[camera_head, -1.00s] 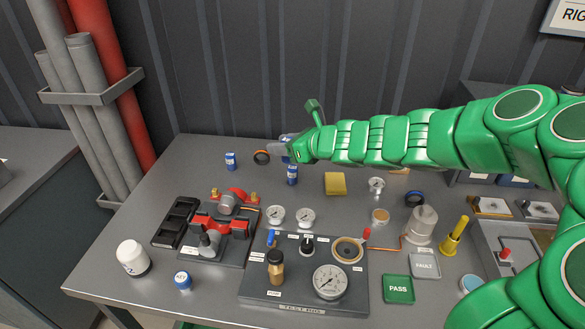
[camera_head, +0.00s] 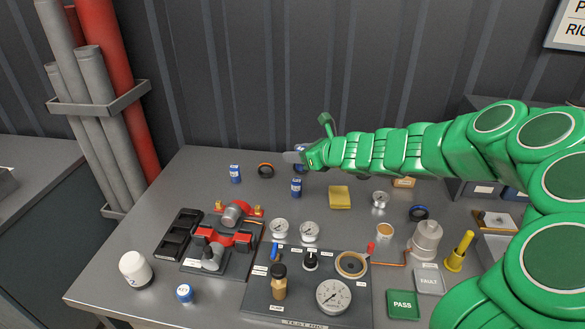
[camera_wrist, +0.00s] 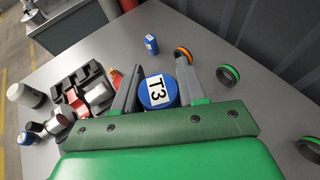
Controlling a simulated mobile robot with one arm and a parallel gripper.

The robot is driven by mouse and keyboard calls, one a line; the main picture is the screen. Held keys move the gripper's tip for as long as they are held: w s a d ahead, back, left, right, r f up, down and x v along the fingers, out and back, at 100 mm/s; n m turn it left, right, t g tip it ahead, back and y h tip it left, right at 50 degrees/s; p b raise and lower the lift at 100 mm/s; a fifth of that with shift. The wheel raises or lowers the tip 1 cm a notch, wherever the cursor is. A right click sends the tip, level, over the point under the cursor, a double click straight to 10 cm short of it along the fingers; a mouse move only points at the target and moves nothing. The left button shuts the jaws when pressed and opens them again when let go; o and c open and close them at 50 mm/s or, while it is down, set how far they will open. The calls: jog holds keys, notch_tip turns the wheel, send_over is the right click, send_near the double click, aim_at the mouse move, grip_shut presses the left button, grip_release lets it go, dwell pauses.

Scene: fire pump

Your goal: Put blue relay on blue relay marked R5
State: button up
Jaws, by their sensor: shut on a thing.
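My gripper (camera_head: 298,157) is at the back middle of the table, shut on a blue relay (camera_wrist: 158,92) whose end is labelled T3. In the head view the held relay (camera_head: 301,149) is mostly hidden by the fingers. A second blue relay (camera_head: 296,187) stands upright on the table just below my gripper in the picture. A third blue relay (camera_head: 235,173) stands farther left, and it also shows in the wrist view (camera_wrist: 151,44). I cannot read the marks on the standing relays, so I cannot tell which is R5.
An orange-edged ring (camera_head: 265,170) lies between the two standing relays. A yellow sponge (camera_head: 339,197) lies to the right. Gauges (camera_head: 279,229), a red valve assembly (camera_head: 223,242) and a test rig panel (camera_head: 262,292) fill the front.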

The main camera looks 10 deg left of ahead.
jog(key=w+f, duration=0.2)
jog(key=w+a+f, duration=0.1)
jog(key=w+f, duration=0.1)
jog(key=w+a+f, duration=0.1)
jog(key=w+f, duration=0.1)
jog(key=shift+w+a+f, duration=0.1)
jog(key=shift+a+f, duration=0.05)
jog(key=shift+f, duration=0.1)
jog(key=shift+w+f, duration=0.1)
jog(key=shift+f, duration=1.5)
jog(key=shift+f, duration=0.15)
jog(key=o, duration=1.1)
jog(key=shift+c, duration=0.2)
jog(key=shift+d+r, duration=0.25)
jog(key=v, duration=1.1)
jog(key=shift+d, duration=0.15)
